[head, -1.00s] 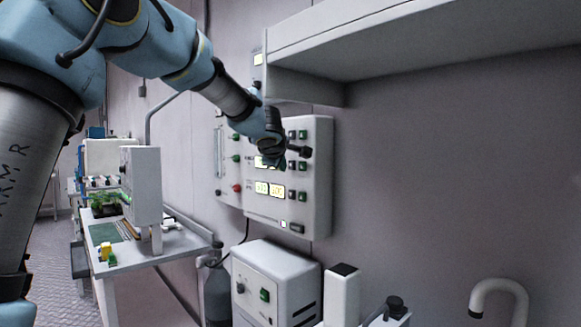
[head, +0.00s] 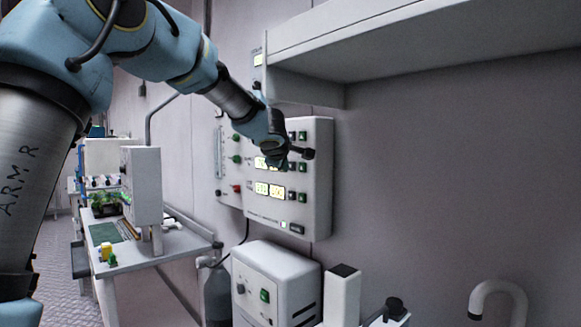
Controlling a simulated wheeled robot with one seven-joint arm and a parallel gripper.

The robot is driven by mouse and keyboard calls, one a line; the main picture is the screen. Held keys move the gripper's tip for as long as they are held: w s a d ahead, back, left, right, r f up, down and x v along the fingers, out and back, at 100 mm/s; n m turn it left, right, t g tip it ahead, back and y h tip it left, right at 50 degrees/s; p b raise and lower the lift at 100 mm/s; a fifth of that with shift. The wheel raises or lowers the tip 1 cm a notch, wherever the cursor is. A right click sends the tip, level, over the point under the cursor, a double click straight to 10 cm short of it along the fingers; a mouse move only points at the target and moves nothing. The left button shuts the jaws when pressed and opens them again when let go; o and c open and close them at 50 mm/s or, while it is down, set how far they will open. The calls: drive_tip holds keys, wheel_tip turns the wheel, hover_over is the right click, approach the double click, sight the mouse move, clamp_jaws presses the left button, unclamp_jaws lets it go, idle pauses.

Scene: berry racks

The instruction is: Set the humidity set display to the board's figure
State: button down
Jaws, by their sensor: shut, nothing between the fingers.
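A white control panel (head: 318,205) hangs on the wall, with lit yellow displays and several dark and green buttons. The lower pair of displays (head: 269,189) is in clear view, but its figures are too small to read. An upper display (head: 262,163) is partly hidden behind my gripper. My gripper (head: 309,154) is shut and empty, in front of the panel's upper right part near the buttons. I cannot tell whether it touches a button. I cannot make out the board or its figure.
A shelf (head: 420,50) juts out above the panel on the right. A white box (head: 275,275) with a green switch stands below the panel, beside a grey cylinder (head: 216,292). A bench (head: 170,247) with plants is at the left.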

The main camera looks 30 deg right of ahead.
drive_tip(key=shift+d+p, duration=0.35)
drive_tip(key=shift+d, duration=0.1)
idle(0.6)
idle(0.4)
drive_tip(key=shift+s+a, duration=0.15)
drive_tip(key=shift+a, duration=0.75)
drive_tip(key=a, duration=0.3)
drive_tip(key=s+a, duration=0.1)
drive_tip(key=a, duration=0.1)
drive_tip(key=shift+b, duration=0.35)
drive_tip(key=shift+d, duration=0.1)
